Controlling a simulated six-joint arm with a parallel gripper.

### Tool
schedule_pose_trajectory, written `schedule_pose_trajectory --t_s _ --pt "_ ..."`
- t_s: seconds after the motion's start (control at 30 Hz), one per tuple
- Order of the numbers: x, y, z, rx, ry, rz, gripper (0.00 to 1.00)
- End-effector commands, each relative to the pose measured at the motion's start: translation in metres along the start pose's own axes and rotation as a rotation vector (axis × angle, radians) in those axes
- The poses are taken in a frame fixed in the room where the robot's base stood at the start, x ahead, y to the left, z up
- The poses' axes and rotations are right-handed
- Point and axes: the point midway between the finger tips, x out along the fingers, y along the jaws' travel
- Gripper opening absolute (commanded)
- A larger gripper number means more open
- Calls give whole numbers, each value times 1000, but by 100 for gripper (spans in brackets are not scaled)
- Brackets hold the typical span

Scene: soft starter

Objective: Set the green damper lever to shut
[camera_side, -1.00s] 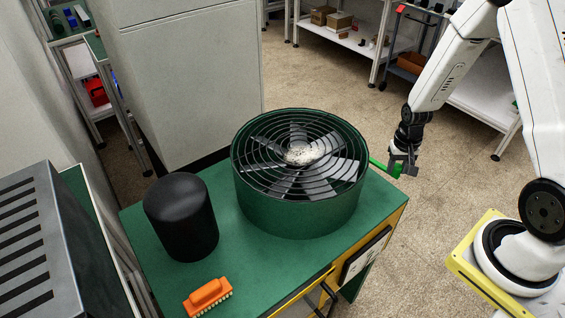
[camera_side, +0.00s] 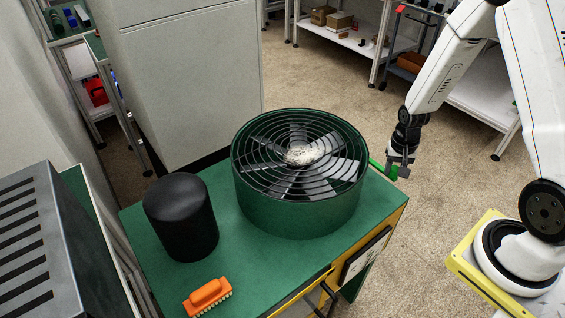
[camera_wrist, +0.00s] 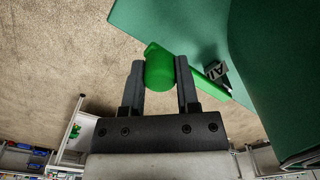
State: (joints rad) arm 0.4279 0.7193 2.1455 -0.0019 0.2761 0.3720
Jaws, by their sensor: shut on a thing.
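The green damper lever (camera_side: 376,165) sticks out from the right side of a round dark green fan housing (camera_side: 300,205) with a ringed grille on top. My gripper (camera_side: 398,172) is at the lever's outer end, beyond the table's right edge. In the wrist view my gripper (camera_wrist: 161,82) has its two grey fingers on either side of the lever's bright green knob (camera_wrist: 159,72), shut on it. The lever's bar (camera_wrist: 210,86) runs from behind the right finger toward the housing. A small dark label with pale letters (camera_wrist: 217,71) is beside the bar, partly hidden.
The green-topped table (camera_side: 265,262) bears a black cylinder (camera_side: 181,218) and an orange brush (camera_side: 207,296) left of the housing. A grey slotted box (camera_side: 35,245) is at far left. Shelves (camera_side: 345,40) stand behind. Open floor lies right of the table.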

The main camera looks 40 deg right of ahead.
Motion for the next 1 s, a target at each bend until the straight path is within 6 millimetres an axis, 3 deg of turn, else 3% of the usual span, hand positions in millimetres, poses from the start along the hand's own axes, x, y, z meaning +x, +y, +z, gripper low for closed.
schedule_pose_trajectory --t_s 0.23,0.27,0.33,0.37,0.77,1.0 --pt "0 -1 0 4 1 -1 0" --pt "-1 -1 0 4 0 -1 49" --pt "0 -1 0 4 0 -1 71" --pt "0 -1 0 4 0 -1 76" --pt "-2 -1 0 2 0 -1 76" --pt "-13 -1 0 2 1 -1 76"
